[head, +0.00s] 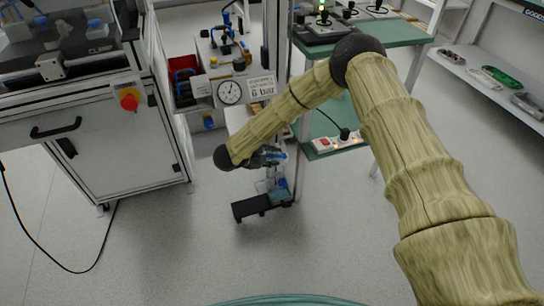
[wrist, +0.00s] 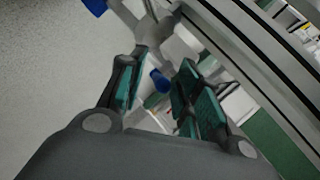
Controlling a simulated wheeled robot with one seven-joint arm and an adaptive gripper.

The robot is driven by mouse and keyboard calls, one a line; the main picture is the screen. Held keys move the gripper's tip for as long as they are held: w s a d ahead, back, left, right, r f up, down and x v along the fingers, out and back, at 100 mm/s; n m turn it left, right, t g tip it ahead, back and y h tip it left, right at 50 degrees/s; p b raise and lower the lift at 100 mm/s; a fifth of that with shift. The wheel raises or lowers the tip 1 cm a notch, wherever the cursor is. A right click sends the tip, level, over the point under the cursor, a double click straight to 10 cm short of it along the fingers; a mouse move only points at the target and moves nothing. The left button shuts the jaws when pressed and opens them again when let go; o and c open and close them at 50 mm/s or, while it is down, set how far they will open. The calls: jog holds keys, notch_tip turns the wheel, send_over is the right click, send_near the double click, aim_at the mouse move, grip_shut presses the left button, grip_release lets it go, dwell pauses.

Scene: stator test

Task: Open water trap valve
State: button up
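My gripper (wrist: 163,60) is open, with its two teal-padded fingers apart. A small blue part (wrist: 160,80), possibly the valve handle, shows in the gap between the fingers in the wrist view. Contact with either finger cannot be made out. A second blue part (wrist: 95,6) is at the top edge, on a pale grey body. In the head view my gripper (head: 272,156) is low beside the aluminium post, partly hidden by my wrist. Blue parts (head: 282,184) show just below it. Which blue part is the valve cannot be told for sure.
A pressure gauge (head: 230,92) and a "6 bar" sign (head: 262,86) are above my gripper. A lit power strip (head: 337,142) is to its right. A black pedal-like object (head: 262,205) is on the floor below. A cabinet (head: 115,150) stands left. The front floor is clear.

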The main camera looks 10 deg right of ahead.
jog(key=v, duration=1.1)
jog(key=shift+s+a, duration=0.15)
jog(key=shift+a, duration=0.05)
jog(key=shift+r, duration=0.1)
